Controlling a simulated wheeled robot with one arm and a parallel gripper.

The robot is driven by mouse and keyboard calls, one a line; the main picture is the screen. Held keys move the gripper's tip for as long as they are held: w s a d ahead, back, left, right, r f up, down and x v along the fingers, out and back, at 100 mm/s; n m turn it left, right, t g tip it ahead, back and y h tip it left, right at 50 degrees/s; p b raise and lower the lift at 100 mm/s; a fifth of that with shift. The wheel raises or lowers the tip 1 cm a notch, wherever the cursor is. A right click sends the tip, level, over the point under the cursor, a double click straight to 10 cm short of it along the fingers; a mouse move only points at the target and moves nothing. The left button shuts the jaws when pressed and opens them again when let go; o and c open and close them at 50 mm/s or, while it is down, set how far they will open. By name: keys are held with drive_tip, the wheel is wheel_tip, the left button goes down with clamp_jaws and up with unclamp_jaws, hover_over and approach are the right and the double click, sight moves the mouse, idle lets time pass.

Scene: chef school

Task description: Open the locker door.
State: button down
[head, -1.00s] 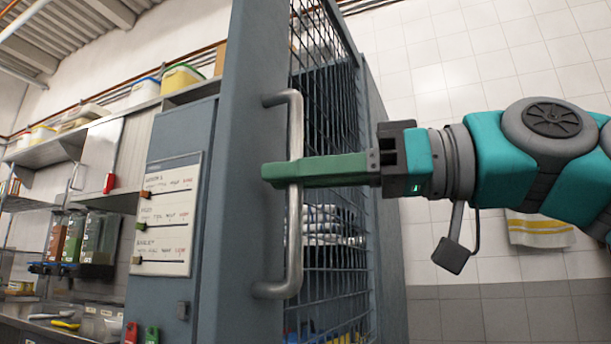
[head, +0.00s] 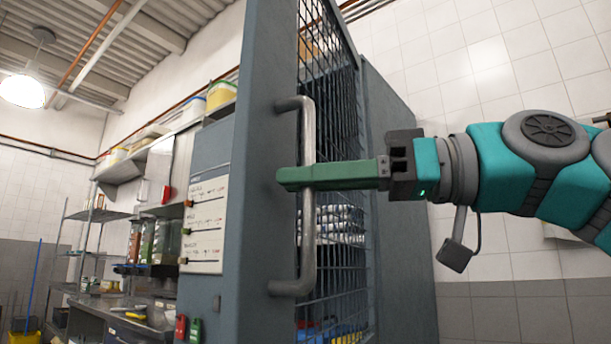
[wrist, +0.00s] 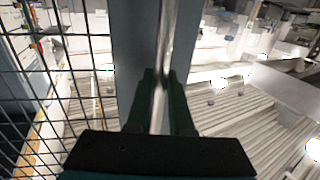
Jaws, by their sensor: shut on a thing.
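The locker door (head: 260,150) has a blue-grey frame and a dark wire mesh panel, seen steeply from the side in the head view. A vertical metal bar handle (head: 308,240) is fixed to its frame. My gripper (head: 290,178) reaches in from the right, its green fingers shut on the handle at about mid-height. In the wrist view the two fingers (wrist: 160,82) lie on either side of the handle bar (wrist: 166,40). Pale folded stacks (head: 335,222) show through the mesh. I cannot tell the exact angle of the door.
The grey locker side (head: 395,130) stands behind the mesh. A counter (head: 120,318), shelves and a yellow bucket (head: 22,328) are further left. A tiled wall is behind my arm.

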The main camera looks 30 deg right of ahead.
drive_tip(key=c, duration=0.8)
unclamp_jaws()
drive_tip(key=v, duration=0.8)
